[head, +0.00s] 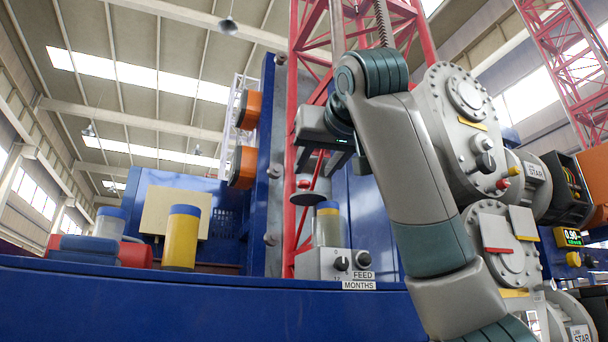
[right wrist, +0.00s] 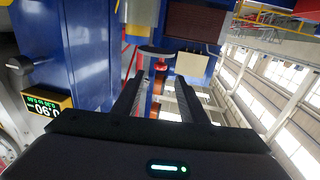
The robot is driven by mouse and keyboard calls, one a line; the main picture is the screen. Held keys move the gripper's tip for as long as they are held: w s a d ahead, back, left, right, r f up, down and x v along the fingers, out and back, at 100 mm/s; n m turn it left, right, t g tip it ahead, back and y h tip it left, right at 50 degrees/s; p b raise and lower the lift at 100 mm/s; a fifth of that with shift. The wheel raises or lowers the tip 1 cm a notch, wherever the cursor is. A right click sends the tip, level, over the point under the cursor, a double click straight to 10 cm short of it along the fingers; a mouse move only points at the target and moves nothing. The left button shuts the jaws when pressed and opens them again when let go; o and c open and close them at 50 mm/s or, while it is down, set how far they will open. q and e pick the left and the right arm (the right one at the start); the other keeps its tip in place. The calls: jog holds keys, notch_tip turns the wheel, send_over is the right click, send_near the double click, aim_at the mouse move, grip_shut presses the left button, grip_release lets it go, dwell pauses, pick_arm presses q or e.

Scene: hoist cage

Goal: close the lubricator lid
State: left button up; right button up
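The lubricator (head: 328,232) is a clear cup with a yellow band and blue top, standing on a grey block with knobs above the labels FEED and MONTHS. Its lid appears to be a dark round disc (head: 308,199) with a red knob, out to the left of the cup top; it also shows as a grey disc in the right wrist view (right wrist: 157,52). My right gripper (head: 318,171) points down above the disc. In the right wrist view, its two fingers (right wrist: 158,84) are apart, with the red knob beyond the gap between them. My left gripper is not in view.
A blue ledge (head: 180,305) runs along the front. A yellow canister with blue top (head: 181,238) and a cream panel (head: 175,212) stand to the left. A red lattice mast (head: 310,60) rises behind my gripper. Grey valve housings (head: 470,135) are at the right.

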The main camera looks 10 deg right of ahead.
aim_at(305, 182)
jog(key=w+p, duration=0.2)
jog(key=w, duration=0.2)
jog(key=w+p, duration=0.2)
jog(key=w, duration=0.2)
jog(key=shift+w+a+r, duration=0.15)
jog(key=shift+w+a, duration=0.05)
jog(key=shift+w, duration=0.05)
jog(key=shift+w+p, duration=0.45)
jog(key=shift+w, duration=0.2)
grip_shut()
